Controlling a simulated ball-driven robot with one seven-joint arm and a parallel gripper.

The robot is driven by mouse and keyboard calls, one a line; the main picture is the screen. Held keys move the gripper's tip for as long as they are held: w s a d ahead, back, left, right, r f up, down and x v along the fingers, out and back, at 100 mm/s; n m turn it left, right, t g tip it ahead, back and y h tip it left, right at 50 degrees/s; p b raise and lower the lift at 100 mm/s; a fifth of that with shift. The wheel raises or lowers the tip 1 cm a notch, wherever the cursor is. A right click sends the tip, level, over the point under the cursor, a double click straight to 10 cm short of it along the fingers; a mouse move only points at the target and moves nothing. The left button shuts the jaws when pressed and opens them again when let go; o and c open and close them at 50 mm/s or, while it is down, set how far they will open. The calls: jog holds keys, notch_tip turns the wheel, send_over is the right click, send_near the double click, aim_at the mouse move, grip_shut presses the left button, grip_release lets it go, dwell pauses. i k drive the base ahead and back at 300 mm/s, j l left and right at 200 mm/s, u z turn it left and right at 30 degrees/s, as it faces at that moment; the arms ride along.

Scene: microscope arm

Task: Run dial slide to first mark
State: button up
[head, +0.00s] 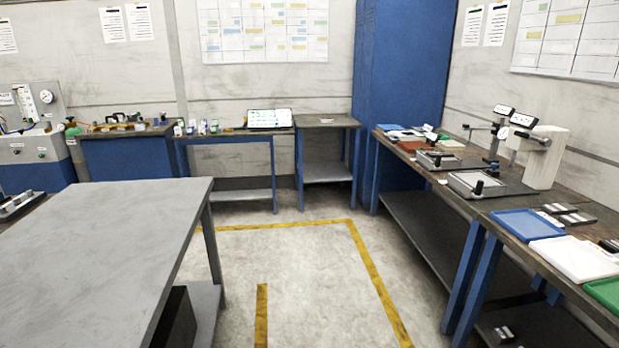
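A pale block-shaped stand (543,157) with a round dial (523,120) and a dark rod with a black knob stands on the right-hand workbench. A slimmer stand (497,133) with a small display is just behind it. In front of them lie two low grey units with black knobs, a nearer one (468,187) and a farther one (432,163). Any slide and its marks are too small to make out. My gripper is not in view.
Blue (524,223), white (578,258) and green (605,291) trays lie on the right bench's near part. A grey table (95,245) fills the left foreground. Open floor (305,275) with yellow lines lies between. Benches line the back wall beside a blue cabinet (396,65).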

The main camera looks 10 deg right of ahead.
aim_at(439, 164)
jog(key=i, duration=1.9)
jog(key=i+z, duration=0.15)
jog(key=i, duration=0.3)
jog(key=i+j+z, duration=0.2)
jog(key=i, duration=0.25)
jog(key=i+j+z, duration=0.15)
jog(key=i, duration=0.25)
jog(key=i+j+z, duration=0.15)
jog(key=i, duration=0.3)
